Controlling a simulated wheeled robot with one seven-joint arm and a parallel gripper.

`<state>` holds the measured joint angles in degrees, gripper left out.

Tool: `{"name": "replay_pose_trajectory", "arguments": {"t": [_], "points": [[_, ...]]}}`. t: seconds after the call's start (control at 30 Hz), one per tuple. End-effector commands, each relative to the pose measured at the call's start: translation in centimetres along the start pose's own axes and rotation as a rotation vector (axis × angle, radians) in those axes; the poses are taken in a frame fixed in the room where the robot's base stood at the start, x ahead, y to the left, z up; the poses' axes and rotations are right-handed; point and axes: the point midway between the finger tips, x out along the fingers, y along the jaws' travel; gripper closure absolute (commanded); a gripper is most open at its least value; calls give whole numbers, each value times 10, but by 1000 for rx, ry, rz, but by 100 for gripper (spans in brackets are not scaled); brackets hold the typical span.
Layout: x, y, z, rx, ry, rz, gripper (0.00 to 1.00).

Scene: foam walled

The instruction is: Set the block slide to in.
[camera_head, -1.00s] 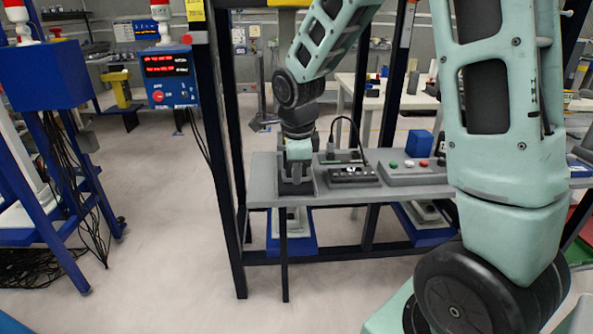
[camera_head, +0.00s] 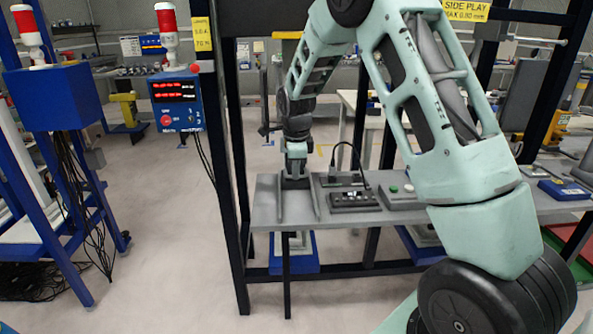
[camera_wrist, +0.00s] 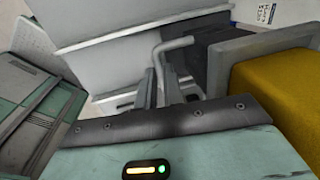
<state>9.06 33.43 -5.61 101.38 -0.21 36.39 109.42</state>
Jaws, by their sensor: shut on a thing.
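The block slide (camera_head: 296,184) is a dark block between two upright grey rails at the left end of the grey bench. It sits toward the back of the rails, with bare channel in front of it. My gripper (camera_head: 296,165) points down at the block from above. In the wrist view my gripper (camera_wrist: 158,88) has its fingers close together around a bent grey bar (camera_wrist: 174,46), which looks like the slide's handle. The fingers hide their exact contact.
A dark control box (camera_head: 353,198) with a cable stands right of the slide, then a grey button panel (camera_head: 401,196). A black frame post (camera_head: 232,180) rises at the bench's left end. In the wrist view a yellow surface (camera_wrist: 275,92) is close on the right.

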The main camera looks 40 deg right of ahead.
Motion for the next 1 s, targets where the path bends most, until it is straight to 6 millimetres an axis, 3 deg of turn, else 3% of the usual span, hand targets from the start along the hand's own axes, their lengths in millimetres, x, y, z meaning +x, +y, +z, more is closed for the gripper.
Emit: {"name": "replay_pose_trajectory", "arguments": {"t": [0.2, 0.3, 0.67, 0.87, 1.0], "points": [[-2, -7, 0, 0, -5, -21, 100], [-2, -7, 0, 1, -5, -22, 69], [-5, -4, 0, 1, -3, -14, 69], [-35, -4, 1, 1, -4, -17, 69], [-68, -4, 1, 1, -5, -18, 69]]}}
